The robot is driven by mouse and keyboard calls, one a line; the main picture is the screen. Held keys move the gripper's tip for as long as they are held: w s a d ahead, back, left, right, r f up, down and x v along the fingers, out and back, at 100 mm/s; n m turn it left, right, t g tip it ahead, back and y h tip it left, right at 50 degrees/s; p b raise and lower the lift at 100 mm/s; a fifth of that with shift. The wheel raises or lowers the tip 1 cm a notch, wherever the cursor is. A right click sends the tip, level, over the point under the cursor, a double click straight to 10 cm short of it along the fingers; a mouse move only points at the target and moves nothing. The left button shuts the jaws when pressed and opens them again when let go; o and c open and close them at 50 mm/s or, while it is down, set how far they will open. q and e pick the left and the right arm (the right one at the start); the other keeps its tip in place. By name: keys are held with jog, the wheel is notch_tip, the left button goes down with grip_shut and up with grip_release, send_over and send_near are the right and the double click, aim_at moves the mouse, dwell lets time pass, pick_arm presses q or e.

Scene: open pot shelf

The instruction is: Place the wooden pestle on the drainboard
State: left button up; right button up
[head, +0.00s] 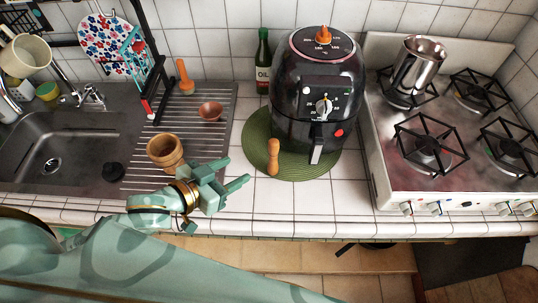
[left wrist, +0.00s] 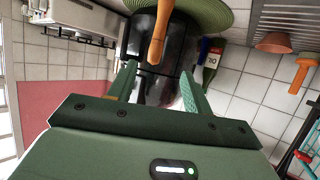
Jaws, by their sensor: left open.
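The wooden pestle (head: 273,157) is on the front left part of a round green mat, in front of the black air fryer. In the left wrist view the pestle (left wrist: 159,32) shows just beyond the gap between my fingertips. My left gripper (head: 235,172) is open and empty, left of the pestle and apart from it. Its open fingers show in the left wrist view (left wrist: 158,72). The ribbed metal drainboard (head: 222,110) lies left of the mat, beside the sink. My right gripper is not in view.
A wooden mortar (head: 165,150), a small terracotta bowl (head: 211,111) and an orange-handled tool (head: 184,78) are on the drainboard. The air fryer (head: 290,75) stands on the green mat (head: 310,170). An oil bottle (head: 263,62) is behind. The drainboard's right part has bare room.

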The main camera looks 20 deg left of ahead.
aim_at(270, 152)
pick_arm(q)
jog(key=x, duration=0.3)
jog(key=b+x, duration=0.1)
jog(key=x, duration=0.7)
jog(key=shift+d+r, duration=0.3)
jog(key=shift+w+d+f, duration=0.2)
jog(key=shift+w+d, duration=0.05)
jog(key=shift+w, duration=0.2)
jog(key=b+x, duration=0.1)
jog(key=x, duration=0.3)
jog(key=shift+w+d, duration=0.1)
jog(key=shift+w, duration=0.2)
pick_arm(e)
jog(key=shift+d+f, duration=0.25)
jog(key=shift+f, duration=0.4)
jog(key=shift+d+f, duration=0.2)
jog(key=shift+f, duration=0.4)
pick_arm(q)
jog(key=shift+s, duration=0.1)
grip_shut()
